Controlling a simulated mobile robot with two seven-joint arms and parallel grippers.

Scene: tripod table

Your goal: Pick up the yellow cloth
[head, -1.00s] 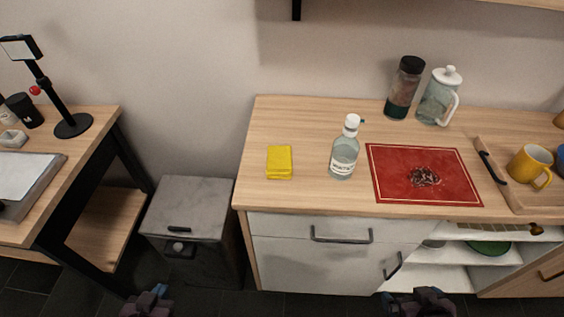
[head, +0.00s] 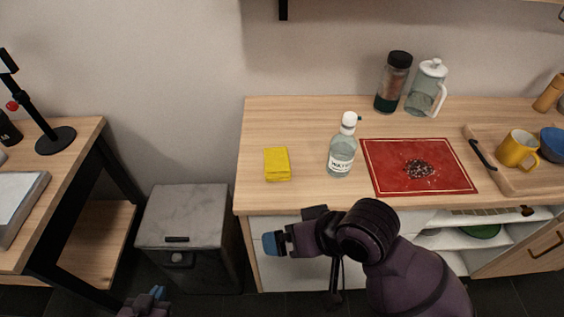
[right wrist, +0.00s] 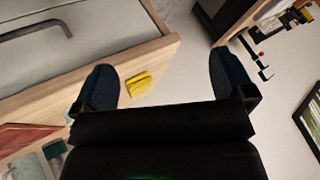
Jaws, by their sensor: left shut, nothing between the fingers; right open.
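The folded yellow cloth (head: 277,164) lies flat on the left part of the wooden counter (head: 300,118), to the left of a water bottle. In the right wrist view the cloth (right wrist: 138,87) shows between the two dark blue fingers, nearer the left one, at a distance beyond them. My right gripper (head: 273,243) is open and empty in front of the counter's front edge, below the cloth in the head view. My left gripper (head: 155,295) is shut and empty at the bottom left of the head view, away from the cloth.
The water bottle (head: 341,150) stands upright just right of the cloth. A red mat (head: 390,180) with dark bits on it lies further right. A jar (head: 393,85) and a pitcher (head: 428,88) stand behind. A grey bin (head: 184,218) stands left of the counter. The counter left of the cloth is bare.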

